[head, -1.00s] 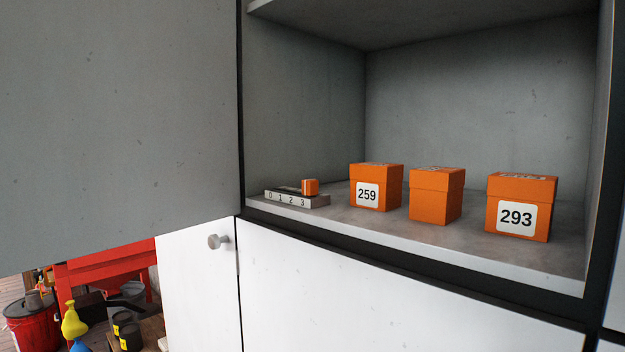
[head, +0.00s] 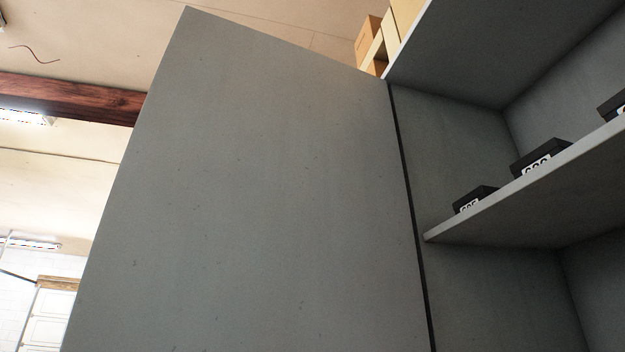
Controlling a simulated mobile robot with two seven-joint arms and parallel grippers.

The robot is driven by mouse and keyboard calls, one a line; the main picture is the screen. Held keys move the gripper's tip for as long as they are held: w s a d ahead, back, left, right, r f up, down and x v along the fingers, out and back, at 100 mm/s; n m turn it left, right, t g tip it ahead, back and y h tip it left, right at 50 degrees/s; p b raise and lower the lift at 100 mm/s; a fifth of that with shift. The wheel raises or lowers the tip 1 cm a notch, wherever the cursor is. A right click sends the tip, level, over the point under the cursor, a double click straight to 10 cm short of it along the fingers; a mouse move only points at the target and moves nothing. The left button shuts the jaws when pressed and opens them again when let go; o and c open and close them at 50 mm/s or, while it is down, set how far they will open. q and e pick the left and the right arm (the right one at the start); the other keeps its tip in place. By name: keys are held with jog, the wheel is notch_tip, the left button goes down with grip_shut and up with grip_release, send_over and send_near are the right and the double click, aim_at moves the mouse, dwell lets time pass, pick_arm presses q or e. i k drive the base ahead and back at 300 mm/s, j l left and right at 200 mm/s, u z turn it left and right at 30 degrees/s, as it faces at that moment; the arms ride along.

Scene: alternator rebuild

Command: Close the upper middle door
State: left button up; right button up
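A large grey door (head: 265,200) stands wide open in the head view, its inner face towards me. Its right edge meets the cabinet along a dark vertical strip (head: 408,200). To the right of it the cabinet interior (head: 460,130) is open, with a grey shelf (head: 530,196) across it. Neither of my grippers shows in this view.
Black boxes with white number labels stand on the shelf, one (head: 474,198) near its left end and another (head: 540,157) further right. Cardboard boxes (head: 370,38) sit on top of the cabinet. A dark wooden beam (head: 70,98) crosses the ceiling at left.

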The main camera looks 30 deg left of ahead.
aim_at(257, 201)
jog(key=j+z, duration=0.4)
jog(key=k+j+z, duration=0.1)
jog(key=z, duration=0.35)
jog(key=k+j+z, duration=0.2)
jog(key=j, duration=0.2)
jog(key=k+j+z, duration=0.2)
jog(key=j, duration=0.2)
jog(key=k+j+z, duration=0.1)
jog(key=k+j, duration=0.6)
jog(key=j, duration=0.25)
jog(key=k+j+z, duration=0.1)
jog(key=k+j, duration=0.65)
jog(key=j, duration=0.1)
